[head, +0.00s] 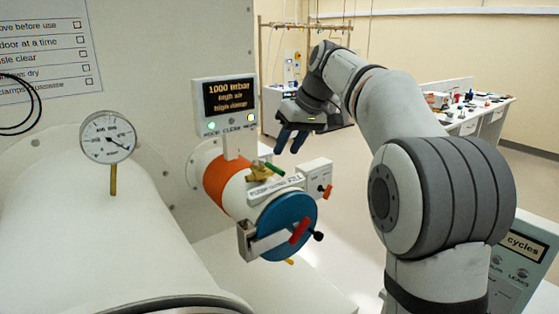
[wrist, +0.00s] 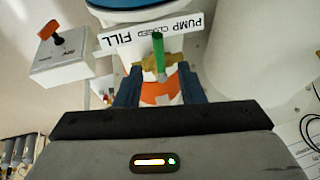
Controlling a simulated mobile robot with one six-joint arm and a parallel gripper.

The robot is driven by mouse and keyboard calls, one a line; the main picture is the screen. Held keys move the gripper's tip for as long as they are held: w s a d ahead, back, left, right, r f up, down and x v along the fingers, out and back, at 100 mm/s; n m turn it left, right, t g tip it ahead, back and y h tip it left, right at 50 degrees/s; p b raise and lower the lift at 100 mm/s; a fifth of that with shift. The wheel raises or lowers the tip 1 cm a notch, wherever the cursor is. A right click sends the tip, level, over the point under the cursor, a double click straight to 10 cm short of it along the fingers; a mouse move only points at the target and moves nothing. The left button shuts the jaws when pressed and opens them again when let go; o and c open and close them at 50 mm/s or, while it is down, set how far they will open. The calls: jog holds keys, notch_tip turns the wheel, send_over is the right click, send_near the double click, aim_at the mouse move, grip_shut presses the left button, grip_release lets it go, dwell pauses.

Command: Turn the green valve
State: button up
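The green valve has a small green lever (head: 274,169) on a brass body (head: 258,173), on top of the small cylindrical chamber behind a PUMP / CLOSED / FILL label (head: 274,188). In the wrist view the green lever (wrist: 158,48) stands near the CLOSED mark, with the brass body (wrist: 148,63) below it. My gripper (head: 290,142) is above and slightly right of the valve in the head view, fingers pointing down. In the wrist view my gripper (wrist: 160,86) is open, its blue fingers apart. The valve appears beyond the gap, untouched and roughly centred.
A display (head: 228,103) reading 1000 mbar stands just left of my gripper. The chamber's blue door (head: 285,215) has a red handle (head: 300,230). A white box with an orange knob (head: 316,178) sits right of the valve. A round gauge (head: 108,137) is at left.

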aim_at(277, 168)
jog(key=shift+x, duration=2.8)
jog(key=shift+c, duration=0.5)
grip_shut()
